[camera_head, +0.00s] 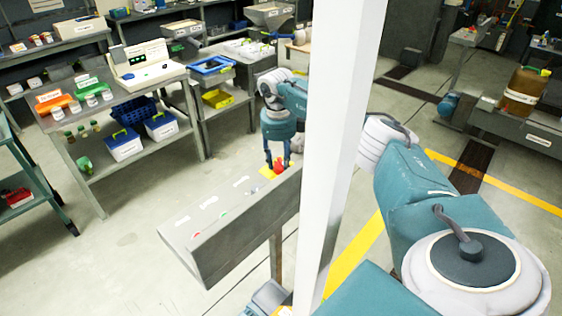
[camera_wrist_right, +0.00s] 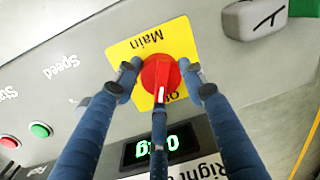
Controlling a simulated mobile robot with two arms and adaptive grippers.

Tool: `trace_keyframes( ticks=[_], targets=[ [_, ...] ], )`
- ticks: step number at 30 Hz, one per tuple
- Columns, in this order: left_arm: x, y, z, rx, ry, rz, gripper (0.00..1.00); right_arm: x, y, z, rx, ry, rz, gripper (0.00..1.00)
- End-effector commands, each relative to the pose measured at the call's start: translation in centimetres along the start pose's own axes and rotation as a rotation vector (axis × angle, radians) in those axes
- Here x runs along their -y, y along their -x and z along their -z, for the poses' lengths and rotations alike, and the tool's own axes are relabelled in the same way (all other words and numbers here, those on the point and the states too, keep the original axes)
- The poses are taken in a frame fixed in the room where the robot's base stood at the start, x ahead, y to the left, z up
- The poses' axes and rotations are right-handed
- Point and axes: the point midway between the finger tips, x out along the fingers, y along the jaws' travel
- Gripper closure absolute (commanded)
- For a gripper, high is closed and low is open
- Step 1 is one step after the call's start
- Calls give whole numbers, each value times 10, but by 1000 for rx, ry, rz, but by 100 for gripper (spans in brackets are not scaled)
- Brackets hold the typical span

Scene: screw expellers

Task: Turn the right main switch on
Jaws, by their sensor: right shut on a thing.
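The right main switch is a red rotary knob (camera_wrist_right: 160,78) on a yellow plate (camera_wrist_right: 124,50) marked "Main" in the right wrist view. The print appears upside down there, and part of the "off" label is hidden by the fingers. My right gripper (camera_wrist_right: 160,80) has its fingers closed around the knob. In the head view the right gripper (camera_head: 277,163) points down at the red knob (camera_head: 280,167) on the sloped grey control panel (camera_head: 215,243). A white mark shows on the knob's lower side in the wrist view. My left gripper is not in view.
A green display (camera_wrist_right: 150,146) sits beside the plate. A green button (camera_wrist_right: 40,130) and a red button (camera_wrist_right: 9,141) lie left. A white post (camera_head: 335,130) stands in front of the panel's right end.

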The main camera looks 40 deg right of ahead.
Motion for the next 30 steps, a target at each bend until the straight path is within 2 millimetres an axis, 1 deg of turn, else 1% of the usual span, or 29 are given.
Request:
trace_keyframes(
  ticks=[1, 21, 30],
  targets=[
    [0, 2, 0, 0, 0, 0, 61, 2, 0, 2, -11, -48, 3, 86],
    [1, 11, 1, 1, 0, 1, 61, 0, 0, 1, -65, -681, 3, 86],
    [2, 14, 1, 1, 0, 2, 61, -1, -1, 0, -86, -926, 4, 86]
  ],
)
